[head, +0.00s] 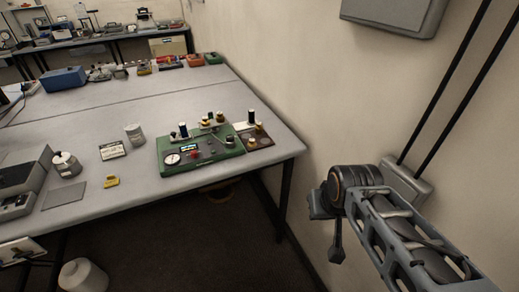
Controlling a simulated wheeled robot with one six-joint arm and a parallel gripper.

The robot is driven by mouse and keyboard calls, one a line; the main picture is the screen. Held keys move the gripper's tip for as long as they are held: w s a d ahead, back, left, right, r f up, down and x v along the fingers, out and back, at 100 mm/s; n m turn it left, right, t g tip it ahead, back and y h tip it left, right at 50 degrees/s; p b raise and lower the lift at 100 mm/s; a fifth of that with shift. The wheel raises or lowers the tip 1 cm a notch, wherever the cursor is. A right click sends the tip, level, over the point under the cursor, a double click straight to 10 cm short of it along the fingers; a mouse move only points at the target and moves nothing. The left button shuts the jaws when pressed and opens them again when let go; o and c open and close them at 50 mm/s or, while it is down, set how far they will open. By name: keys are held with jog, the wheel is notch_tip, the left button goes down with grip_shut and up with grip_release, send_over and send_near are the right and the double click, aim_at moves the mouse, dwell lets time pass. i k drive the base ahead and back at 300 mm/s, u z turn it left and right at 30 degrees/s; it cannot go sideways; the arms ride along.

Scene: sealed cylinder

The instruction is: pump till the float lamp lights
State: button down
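A green instrument box (215,152) sits near the right end of the grey table. It carries a round white dial (173,159), a small lit display (188,148), a red part (194,154), and several brass and black fittings. A small dark board (258,141) with brass pieces and a dark upright cylinder (251,117) adjoins its right side. I cannot tell which part is the pump or the float lamp, or whether a lamp is lit. My gripper (335,230) is at the end of my arm at the right, beyond the table's right edge and away from the box. Its fingers are too unclear to read.
The wall (275,60) runs along the table's right side. A white container (83,276) stands below left.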

aim_at(229, 138)
jog(key=u, duration=0.45)
jog(key=i, duration=0.85)
jog(key=u, duration=0.65)
